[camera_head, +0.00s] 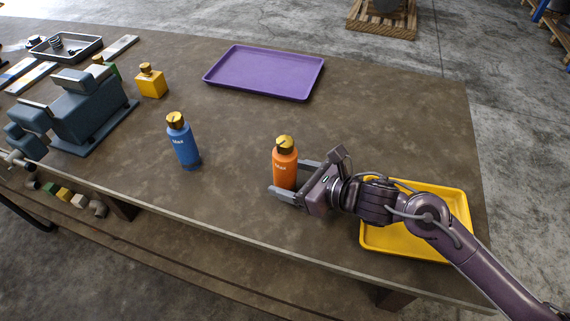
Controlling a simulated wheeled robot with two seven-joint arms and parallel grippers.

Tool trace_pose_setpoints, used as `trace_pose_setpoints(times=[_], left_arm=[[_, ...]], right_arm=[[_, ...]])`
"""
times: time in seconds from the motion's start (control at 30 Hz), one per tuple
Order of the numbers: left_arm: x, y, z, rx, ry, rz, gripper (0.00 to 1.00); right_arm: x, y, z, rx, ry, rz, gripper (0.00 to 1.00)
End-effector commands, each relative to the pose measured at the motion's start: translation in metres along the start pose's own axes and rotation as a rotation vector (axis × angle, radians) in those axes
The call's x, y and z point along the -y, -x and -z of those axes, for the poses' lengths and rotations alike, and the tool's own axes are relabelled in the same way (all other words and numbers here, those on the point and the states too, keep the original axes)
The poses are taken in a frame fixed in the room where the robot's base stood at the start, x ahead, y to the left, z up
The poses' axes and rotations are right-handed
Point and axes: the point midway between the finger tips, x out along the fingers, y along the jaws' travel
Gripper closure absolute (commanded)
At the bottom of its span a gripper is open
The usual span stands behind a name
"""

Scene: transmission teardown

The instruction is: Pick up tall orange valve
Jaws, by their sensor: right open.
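The tall orange valve (285,167) is an orange bottle shape with a gold top, standing upright on the table near the middle of the head view. My right gripper (285,178) reaches in from the right, with its jaws open and pointing left. One finger shows in front of the orange valve's lower part and the other shows behind it, so the valve appears to stand between them. I cannot tell whether either finger touches it. My left gripper is not in view.
A blue bottle-shaped valve (183,143) stands to the left. A yellow tray (462,207) lies under my right arm, and a purple tray (264,73) lies further back. A yellow square bottle (151,82) and a blue-grey vise (88,112) are at left. The table's front edge is close.

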Motion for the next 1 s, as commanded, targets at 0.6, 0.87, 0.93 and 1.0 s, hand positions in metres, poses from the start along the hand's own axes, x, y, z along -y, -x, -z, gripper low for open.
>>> trace_pose_setpoints(times=[0.6,0.87,0.93,1.0], left_arm=[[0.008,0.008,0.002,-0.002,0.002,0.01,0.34],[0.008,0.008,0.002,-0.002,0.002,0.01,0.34],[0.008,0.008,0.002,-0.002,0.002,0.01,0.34],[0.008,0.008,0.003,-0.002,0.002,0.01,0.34]], right_arm=[[0.0,-0.022,0.0,0.0,0.001,0.0,0.51],[0.0,-0.021,0.0,0.0,0.0,0.0,0.85],[0.001,-0.021,-0.003,0.007,0.002,0.001,0.92],[0.001,-0.021,-0.003,0.007,0.002,0.001,0.92]])
